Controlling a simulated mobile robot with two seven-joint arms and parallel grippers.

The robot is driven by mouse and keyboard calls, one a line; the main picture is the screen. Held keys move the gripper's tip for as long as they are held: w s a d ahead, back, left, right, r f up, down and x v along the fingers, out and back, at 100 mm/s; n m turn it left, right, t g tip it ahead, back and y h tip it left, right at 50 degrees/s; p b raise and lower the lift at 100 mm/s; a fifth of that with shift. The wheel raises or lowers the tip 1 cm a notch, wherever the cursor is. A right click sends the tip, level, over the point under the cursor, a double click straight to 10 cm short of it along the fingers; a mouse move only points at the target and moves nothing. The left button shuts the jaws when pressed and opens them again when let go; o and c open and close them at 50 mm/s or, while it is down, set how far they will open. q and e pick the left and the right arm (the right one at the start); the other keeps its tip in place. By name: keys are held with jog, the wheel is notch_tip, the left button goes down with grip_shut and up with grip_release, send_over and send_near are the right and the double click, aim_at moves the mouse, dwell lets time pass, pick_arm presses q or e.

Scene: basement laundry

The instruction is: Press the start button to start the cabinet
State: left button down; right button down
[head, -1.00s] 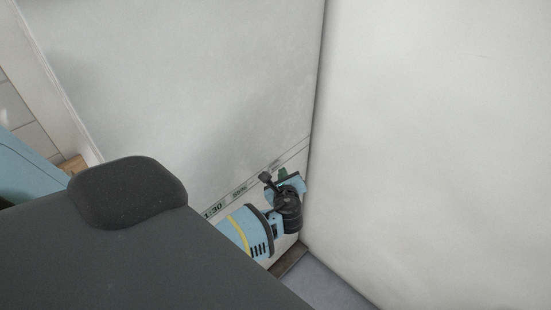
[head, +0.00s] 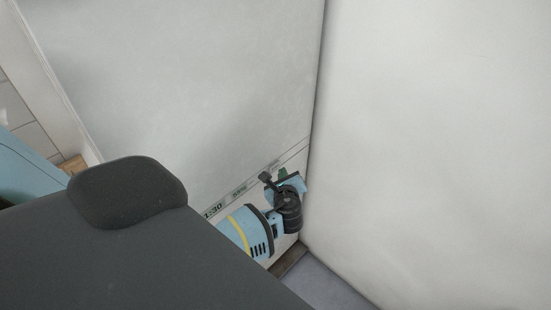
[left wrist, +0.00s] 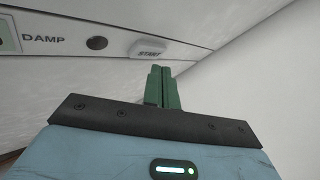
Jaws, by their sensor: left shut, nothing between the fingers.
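The white cabinet (head: 200,90) fills the middle of the head view, with a control strip low on its front that shows a "1:30" display (head: 213,211). In the left wrist view the start button (left wrist: 148,49) is a small pale raised key marked "START" on the panel. My left gripper (head: 282,173) is at the right end of the strip, close to the panel. In the left wrist view its green fingers (left wrist: 161,70) are shut together and empty, with tips just below and right of the button. I cannot tell whether they touch it. My right gripper is not in view.
A large pale wall or panel (head: 430,120) stands close on the right of my left gripper. A dark round knob or hole (left wrist: 97,43) and a "DAMP" label (left wrist: 43,38) lie left of the button. Grey floor (head: 325,285) shows below.

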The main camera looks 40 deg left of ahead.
pick_arm(q)
jog(key=shift+a, duration=0.1)
dwell(0.7)
jog(key=shift+a, duration=0.3)
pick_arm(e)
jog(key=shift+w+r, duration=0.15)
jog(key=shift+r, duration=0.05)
pick_arm(q)
jog(key=shift+a, duration=0.4)
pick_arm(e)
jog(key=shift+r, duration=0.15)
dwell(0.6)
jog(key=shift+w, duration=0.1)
pick_arm(q)
jog(key=shift+d+p, duration=0.35)
jog(key=shift+d, duration=0.45)
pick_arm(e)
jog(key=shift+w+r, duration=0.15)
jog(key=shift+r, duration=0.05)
